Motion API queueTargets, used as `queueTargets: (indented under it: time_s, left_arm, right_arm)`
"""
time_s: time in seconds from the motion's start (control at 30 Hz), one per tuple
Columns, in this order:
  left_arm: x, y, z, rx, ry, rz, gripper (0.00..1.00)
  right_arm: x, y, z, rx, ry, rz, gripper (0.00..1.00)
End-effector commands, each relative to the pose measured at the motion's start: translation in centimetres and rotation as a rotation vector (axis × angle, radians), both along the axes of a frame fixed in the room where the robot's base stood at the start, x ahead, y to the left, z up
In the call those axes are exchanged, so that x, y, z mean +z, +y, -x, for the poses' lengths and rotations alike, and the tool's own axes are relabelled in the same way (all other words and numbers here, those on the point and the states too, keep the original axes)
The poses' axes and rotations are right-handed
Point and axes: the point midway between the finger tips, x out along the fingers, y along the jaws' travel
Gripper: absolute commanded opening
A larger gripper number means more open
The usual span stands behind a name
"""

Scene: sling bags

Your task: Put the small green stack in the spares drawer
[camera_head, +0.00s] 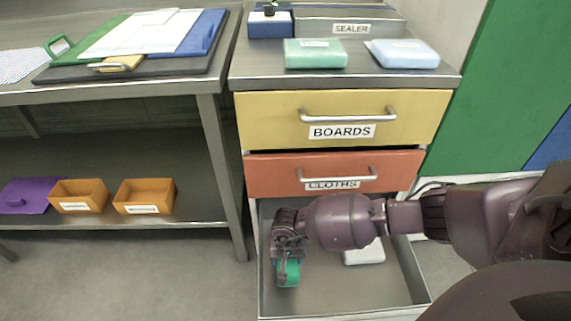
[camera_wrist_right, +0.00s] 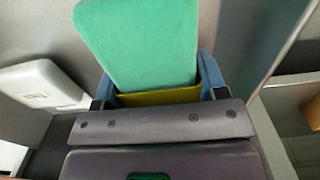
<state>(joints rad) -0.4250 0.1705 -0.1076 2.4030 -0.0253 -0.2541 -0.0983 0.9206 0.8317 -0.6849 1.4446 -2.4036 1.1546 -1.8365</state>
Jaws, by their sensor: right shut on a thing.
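The small green stack (camera_head: 288,273) is in my right gripper (camera_head: 288,258). It hangs inside the open bottom drawer (camera_head: 340,292), near its left side. In the right wrist view the green stack (camera_wrist_right: 142,42) sits between the blue fingers, with a yellow strip at its near edge. I cannot tell whether it touches the drawer floor. The drawer's front label is not visible, so its name cannot be read. My left gripper is not in view.
A white pack (camera_head: 364,252) lies in the same drawer, right of the stack. The BOARDS drawer (camera_head: 270,115) and CLOTHS drawer (camera_head: 270,175) above look shut. A green pack (camera_head: 315,54) and a pale blue pack (camera_head: 402,54) lie on the cabinet top.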

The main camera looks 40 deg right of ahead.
Motion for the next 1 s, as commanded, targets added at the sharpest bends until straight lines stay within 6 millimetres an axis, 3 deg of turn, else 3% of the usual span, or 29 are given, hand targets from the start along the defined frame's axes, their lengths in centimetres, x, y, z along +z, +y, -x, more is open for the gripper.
queueTargets:
  time_s: [0.27,0.7,0.73,0.87,1.0]
  left_arm:
    - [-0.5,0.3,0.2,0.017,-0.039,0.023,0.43]
    - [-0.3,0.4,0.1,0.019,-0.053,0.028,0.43]
    - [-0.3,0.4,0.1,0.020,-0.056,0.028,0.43]
    - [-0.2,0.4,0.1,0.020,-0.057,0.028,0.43]
    - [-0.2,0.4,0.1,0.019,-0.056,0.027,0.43]
  right_arm:
    - [-4.0,0.1,0.4,-0.001,0.009,-0.001,0.33]
    - [-4.3,0.0,0.1,0.000,0.003,0.000,0.33]
    - [-4.2,0.0,0.1,0.000,0.003,0.000,0.69]
    - [-4.2,0.0,0.1,0.000,0.001,0.000,0.89]
    - [-4.2,0.0,0.1,0.000,0.001,0.000,0.91]
